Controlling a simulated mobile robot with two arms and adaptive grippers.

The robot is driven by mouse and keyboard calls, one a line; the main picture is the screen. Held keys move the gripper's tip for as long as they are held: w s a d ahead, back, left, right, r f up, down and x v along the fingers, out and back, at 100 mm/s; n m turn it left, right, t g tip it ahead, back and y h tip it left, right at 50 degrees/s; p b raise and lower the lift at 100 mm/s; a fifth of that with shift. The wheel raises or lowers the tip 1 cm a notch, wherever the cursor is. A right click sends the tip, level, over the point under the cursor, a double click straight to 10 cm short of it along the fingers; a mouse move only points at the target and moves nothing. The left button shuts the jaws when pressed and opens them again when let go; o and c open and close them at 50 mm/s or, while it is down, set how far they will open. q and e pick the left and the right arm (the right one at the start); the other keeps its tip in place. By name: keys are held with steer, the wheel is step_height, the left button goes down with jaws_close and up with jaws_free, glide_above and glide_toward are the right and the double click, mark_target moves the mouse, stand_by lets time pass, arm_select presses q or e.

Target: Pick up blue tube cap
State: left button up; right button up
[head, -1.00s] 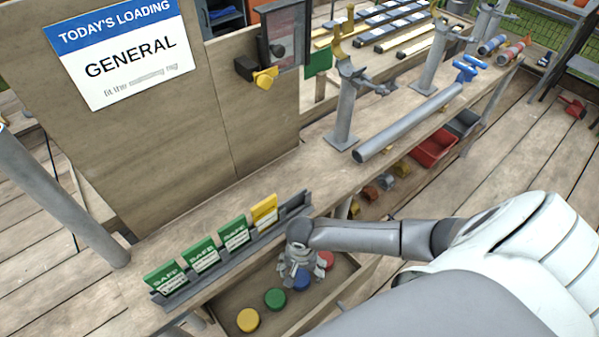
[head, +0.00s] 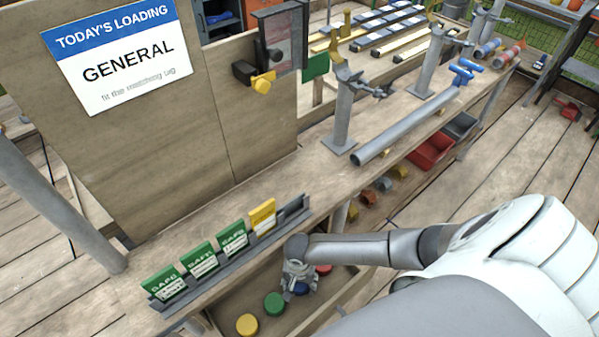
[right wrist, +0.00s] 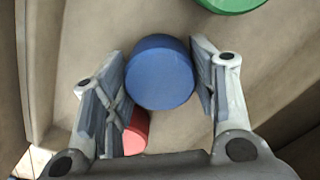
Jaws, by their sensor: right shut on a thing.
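The blue tube cap (head: 301,289) is in the open wooden tray (head: 237,293) below the bench edge, partly hidden by my right gripper (head: 296,286). In the right wrist view the round blue cap (right wrist: 160,72) sits between the two fingers of my right gripper (right wrist: 161,68), which are closed against its sides. I cannot tell whether the cap still touches the tray floor. My left gripper is not in view.
A green cap (head: 274,304) and a yellow cap (head: 247,324) lie left of the blue one. A red cap (head: 324,269) is close by on the other side. A rack of green and yellow tags (head: 233,236) stands on the bench above.

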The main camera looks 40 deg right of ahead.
steer(key=shift+r, duration=0.15)
step_height(320, 180, up, 28)
steer(key=p, duration=0.2)
steer(key=shift+p, duration=0.3)
stand_by(0.7)
